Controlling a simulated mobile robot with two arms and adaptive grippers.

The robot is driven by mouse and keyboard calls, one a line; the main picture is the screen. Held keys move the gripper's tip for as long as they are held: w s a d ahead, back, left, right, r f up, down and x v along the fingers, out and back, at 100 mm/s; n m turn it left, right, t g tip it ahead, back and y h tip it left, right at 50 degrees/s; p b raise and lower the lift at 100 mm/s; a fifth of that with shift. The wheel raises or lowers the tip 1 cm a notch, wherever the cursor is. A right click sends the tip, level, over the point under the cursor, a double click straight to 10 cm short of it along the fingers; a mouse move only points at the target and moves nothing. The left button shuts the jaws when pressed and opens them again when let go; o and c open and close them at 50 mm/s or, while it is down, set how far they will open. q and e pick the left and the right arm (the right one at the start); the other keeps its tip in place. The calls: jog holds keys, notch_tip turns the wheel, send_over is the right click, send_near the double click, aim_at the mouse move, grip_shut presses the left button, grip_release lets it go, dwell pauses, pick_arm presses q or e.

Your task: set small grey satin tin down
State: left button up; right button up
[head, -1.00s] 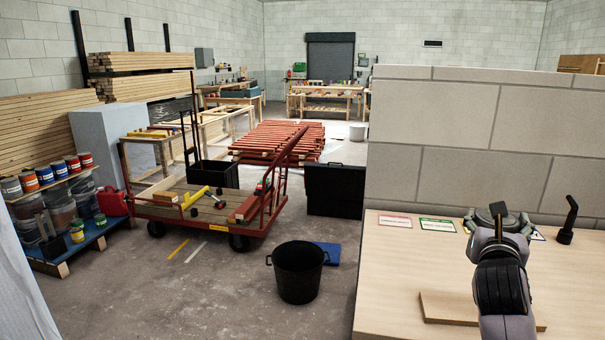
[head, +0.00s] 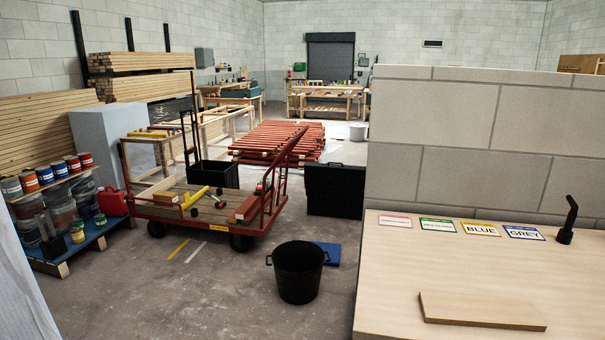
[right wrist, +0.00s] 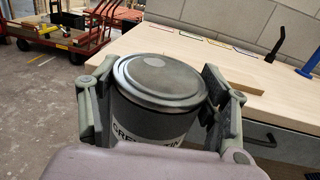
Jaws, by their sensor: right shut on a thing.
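The small grey satin tin (right wrist: 155,122) shows in the right wrist view, upright or nearly so, with a grey lid and a pale label that is partly hidden. My right gripper (right wrist: 158,88) is shut on it, one finger on each side. The tin's base is hidden. In that view the tin overlaps the front edge of the workbench (right wrist: 178,45); I cannot tell how high it is. Neither gripper nor the tin shows in the head view. There, the bare bench top (head: 400,262) has a card reading GREY (head: 524,232) near the wall.
Beside it are a BLUE card (head: 481,229), a green-edged card (head: 437,224) and a red-edged card (head: 395,220). A wooden board (head: 482,310) lies near the front. A black upright handle (head: 568,222) stands at the right. A black bucket (head: 298,272) is on the floor.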

pick_arm(q)
notch_tip(320, 180, up, 3)
jog(key=p, duration=0.3)
pick_arm(e)
jog(key=s+a+f+n+y, duration=0.1)
jog(key=s+a, duration=0.3)
jog(key=s, duration=0.1)
jog(key=shift+s+a+y, duration=0.2)
jog(key=shift+s+y, duration=0.1)
jog(key=shift+y, duration=0.1)
pick_arm(q)
jog(key=shift+c, duration=0.6)
pick_arm(e)
jog(key=shift+f, duration=0.15)
